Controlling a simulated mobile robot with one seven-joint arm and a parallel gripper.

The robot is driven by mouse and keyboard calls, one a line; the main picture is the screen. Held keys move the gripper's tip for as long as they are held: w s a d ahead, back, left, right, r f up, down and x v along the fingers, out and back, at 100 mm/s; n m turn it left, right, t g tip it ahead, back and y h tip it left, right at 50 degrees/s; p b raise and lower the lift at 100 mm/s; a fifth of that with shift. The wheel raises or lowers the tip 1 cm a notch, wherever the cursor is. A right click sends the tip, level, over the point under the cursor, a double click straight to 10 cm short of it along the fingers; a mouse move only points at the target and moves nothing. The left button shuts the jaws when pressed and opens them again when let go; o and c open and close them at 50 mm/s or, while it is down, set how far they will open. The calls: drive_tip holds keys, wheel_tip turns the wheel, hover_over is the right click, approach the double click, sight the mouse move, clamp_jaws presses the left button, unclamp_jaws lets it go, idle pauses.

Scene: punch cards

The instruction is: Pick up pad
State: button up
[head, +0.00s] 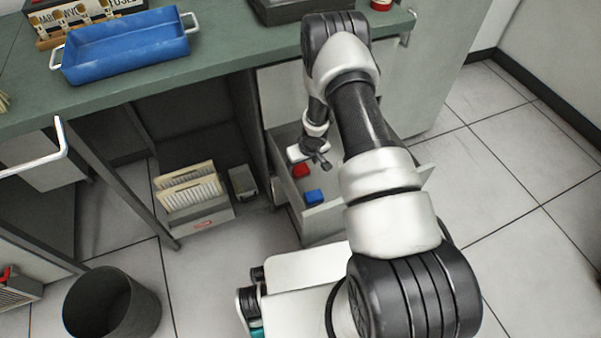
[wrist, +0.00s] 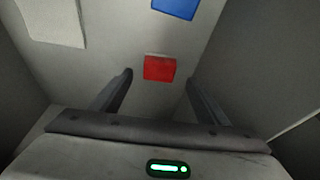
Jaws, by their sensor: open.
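A red block-like pad (head: 301,171) lies in an open drawer (head: 322,222) under the counter. It also shows in the wrist view (wrist: 159,68), centred just beyond the fingertips. A blue block-like pad (head: 314,197) lies in the same drawer nearer its front, and at the top of the wrist view (wrist: 176,7). The task does not say which pad is meant. My gripper (head: 323,163) reaches into the drawer space above the red pad. In the wrist view its two fingers (wrist: 158,80) are apart with nothing between them, pointing down into the drawer.
The drawer walls stand close around my gripper. A pale flat rectangle (wrist: 52,18) shows at the wrist view's upper left. The green counter (head: 225,58) overhangs the drawer and bears a blue tray (head: 125,45). A card box (head: 197,220) and a bin (head: 110,305) stand on the floor.

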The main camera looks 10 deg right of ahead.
sight(301, 169)
drive_tip(key=x, duration=0.4)
drive_tip(key=shift+w+f+b, duration=0.15)
drive_tip(key=shift+f+b, duration=0.1)
drive_tip(key=shift+b, duration=0.15)
drive_tip(key=shift+d, duration=0.1)
drive_tip(key=c, duration=1.1)
drive_tip(key=shift+r+p, duration=2.8)
drive_tip(key=shift+r, duration=2.25)
drive_tip(key=shift+c, duration=0.2)
